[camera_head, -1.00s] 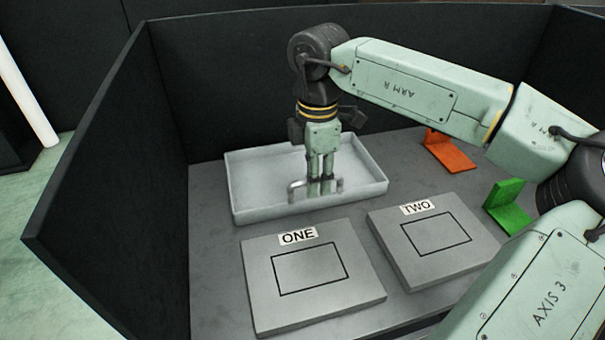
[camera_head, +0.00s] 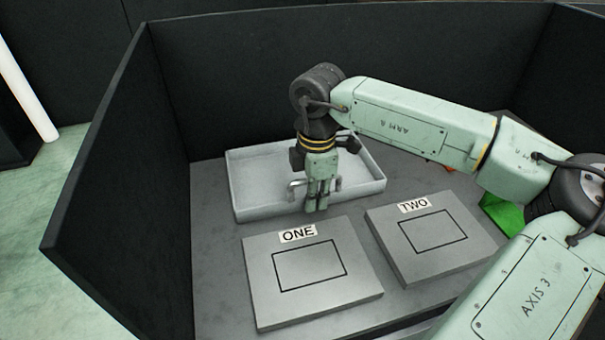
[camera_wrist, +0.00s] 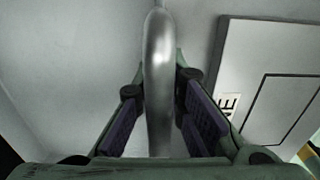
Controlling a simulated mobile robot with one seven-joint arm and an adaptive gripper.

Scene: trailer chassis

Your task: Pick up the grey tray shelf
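The grey tray shelf (camera_head: 262,212) lies on the dark bench near the back wall, a shallow tray with a raised rim. A metal bar handle (camera_head: 294,187) shows at its front side, partly hidden by my gripper in the head view. My gripper (camera_head: 317,207) points down, with its fingers at the handle. In the wrist view the handle (camera_wrist: 159,60) passes between the two open fingers of my gripper (camera_wrist: 160,115). Gaps show between the handle and the dark pads on both sides.
Flat plates marked ONE (camera_head: 312,305) and TWO (camera_head: 465,255) lie in front of the tray. A green bracket (camera_head: 505,214) and a mostly hidden orange one (camera_head: 449,169) are at the right. Black walls (camera_head: 120,200) enclose the left and back.

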